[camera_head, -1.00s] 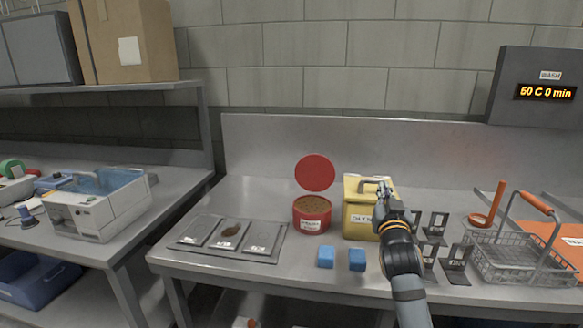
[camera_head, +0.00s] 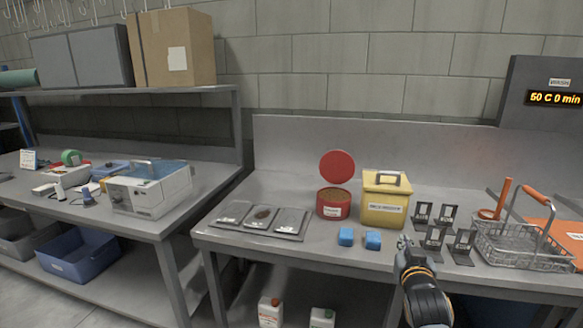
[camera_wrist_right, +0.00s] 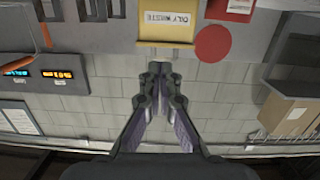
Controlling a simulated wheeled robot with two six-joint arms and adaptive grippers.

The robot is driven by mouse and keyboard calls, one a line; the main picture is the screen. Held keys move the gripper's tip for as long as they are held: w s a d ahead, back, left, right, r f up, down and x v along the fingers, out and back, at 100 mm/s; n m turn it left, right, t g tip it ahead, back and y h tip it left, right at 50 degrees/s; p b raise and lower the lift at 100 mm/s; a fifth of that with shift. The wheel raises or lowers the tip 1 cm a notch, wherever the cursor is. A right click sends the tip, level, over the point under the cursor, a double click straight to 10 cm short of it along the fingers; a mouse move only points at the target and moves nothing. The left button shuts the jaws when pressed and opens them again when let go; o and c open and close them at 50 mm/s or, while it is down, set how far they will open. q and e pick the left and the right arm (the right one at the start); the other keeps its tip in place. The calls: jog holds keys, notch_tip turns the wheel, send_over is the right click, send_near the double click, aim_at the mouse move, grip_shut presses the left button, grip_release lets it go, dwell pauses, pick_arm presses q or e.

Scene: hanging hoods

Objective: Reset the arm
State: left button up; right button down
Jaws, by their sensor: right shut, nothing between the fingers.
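My right gripper (camera_head: 404,243) is at the front edge of the steel bench, just in front of the black stands and right of the blue blocks. It points toward the bench and holds nothing. In the right wrist view its fingers (camera_wrist_right: 160,72) are together, with only the wall behind them. The yellow oily waste box (camera_head: 385,200) stands on the bench beyond the gripper, apart from it, with its handle on top. It also shows in the right wrist view (camera_wrist_right: 166,27). My left gripper is not in view.
A red tin (camera_head: 334,205) with a raised red lid, a grey tray (camera_head: 245,230), two blue blocks (camera_head: 373,240), several black stands (camera_head: 434,238) and a wire basket (camera_head: 525,249) occupy the bench. A white machine (camera_head: 150,190) stands on the left bench.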

jog(key=s+a+f+n+g+y, duration=0.1)
jog(key=s+f+g, duration=0.4)
jog(key=s+f, duration=0.8)
jog(key=s+a+f+n+g+y, duration=0.1)
jog(key=s+a+f+g, duration=0.1)
jog(key=s+f+g, duration=0.5)
jog(key=s+a+f+n+y, duration=0.15)
jog(key=s+f, duration=0.35)
jog(key=s, duration=0.6)
notch_tip(320, 180, down, 20)
jog(key=s+d+f+g+p, duration=0.1)
jog(key=s+d+g+p, duration=0.1)
jog(key=p, duration=0.3)
pick_arm(q)
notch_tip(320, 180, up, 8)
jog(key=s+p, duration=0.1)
jog(key=p, duration=0.2)
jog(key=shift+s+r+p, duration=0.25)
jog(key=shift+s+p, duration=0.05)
jog(key=shift+p, duration=0.05)
pick_arm(e)
jog(key=s+f, duration=0.6)
jog(key=s, duration=0.3)
jog(key=s+d+f, duration=0.1)
jog(key=s+f, duration=0.6)
jog(key=s, duration=0.3)
jog(key=shift+s+d+f+g, duration=0.15)
jog(key=shift+d+f+g, duration=0.15)
jog(key=shift+g, duration=0.1)
jog(key=shift+m, duration=0.25)
